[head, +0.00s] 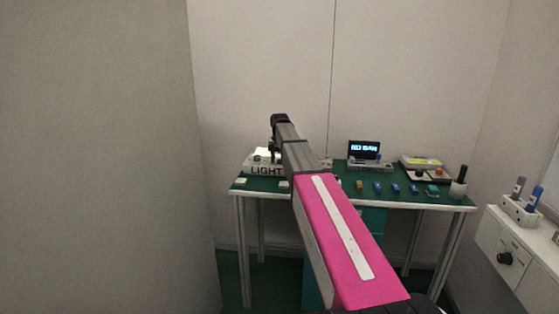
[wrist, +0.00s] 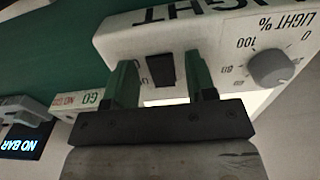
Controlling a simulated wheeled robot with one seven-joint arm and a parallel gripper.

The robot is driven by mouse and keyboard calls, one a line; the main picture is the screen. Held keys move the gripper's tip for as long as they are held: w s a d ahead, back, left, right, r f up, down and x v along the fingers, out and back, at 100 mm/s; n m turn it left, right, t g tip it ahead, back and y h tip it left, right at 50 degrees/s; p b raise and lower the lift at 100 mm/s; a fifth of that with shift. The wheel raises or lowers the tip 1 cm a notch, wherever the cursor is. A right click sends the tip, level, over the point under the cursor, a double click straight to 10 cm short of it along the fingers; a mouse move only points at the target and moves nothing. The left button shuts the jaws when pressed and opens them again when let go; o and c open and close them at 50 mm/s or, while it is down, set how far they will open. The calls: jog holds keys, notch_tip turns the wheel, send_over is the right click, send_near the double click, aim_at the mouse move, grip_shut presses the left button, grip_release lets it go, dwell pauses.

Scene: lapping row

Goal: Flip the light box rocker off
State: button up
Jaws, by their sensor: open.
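The light box (head: 264,170) is a white case marked LIGHT, standing at the left end of the green-topped bench. It fills the upper part of the wrist view (wrist: 215,40), upside down. Its black rocker (wrist: 160,70) is on the front face, left of a grey LIGHT % dial (wrist: 270,68). My gripper (wrist: 160,66) is open, with one green finger on each side of the rocker and a gap on both sides. I cannot tell whether the fingertips touch the case or which way the rocker is tipped. In the head view my arm hides part of the box.
A GO / NO GO label (wrist: 80,105) shows beside the box. A white cabinet (head: 505,250) stands at the right; a wall is close at left.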

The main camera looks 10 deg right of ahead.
jog(key=shift+f, duration=0.1)
jog(key=c, duration=0.9)
jog(key=shift+w+g, duration=0.35)
jog(key=shift+g, duration=0.45)
jog(key=shift+g+y, duration=0.5)
jog(key=shift+g, duration=0.1)
jog(key=o, duration=0.9)
jog(key=shift+d, duration=0.1)
jog(key=shift+r, duration=0.2)
